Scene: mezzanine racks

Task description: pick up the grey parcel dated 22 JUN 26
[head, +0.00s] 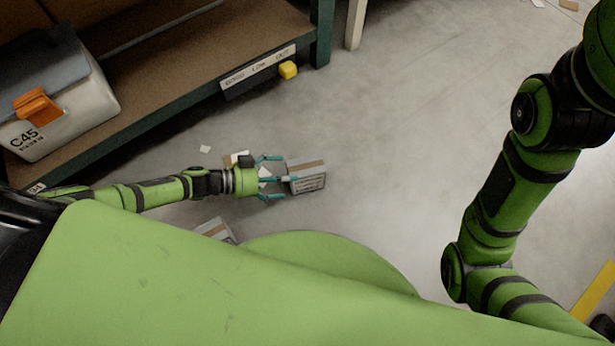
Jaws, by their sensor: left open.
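A small grey parcel (308,184) with a brown tape strip and a printed label on its side lies on the concrete floor. The print is too small to read, so I cannot tell its date. My left gripper (284,178) is open, with its teal fingertips at the parcel's left end; I cannot tell whether they touch it. Another greyish parcel (215,229) with a brown strip is partly hidden behind my green body. My right arm comes in at the right, but its gripper is out of view.
A rack shelf (190,62) with a green edge stands at the upper left, bearing a grey-white bin (65,105) marked C45. A yellow block (288,70) is at the shelf edge. Paper scraps lie near my left wrist. The floor to the right of the parcel is clear.

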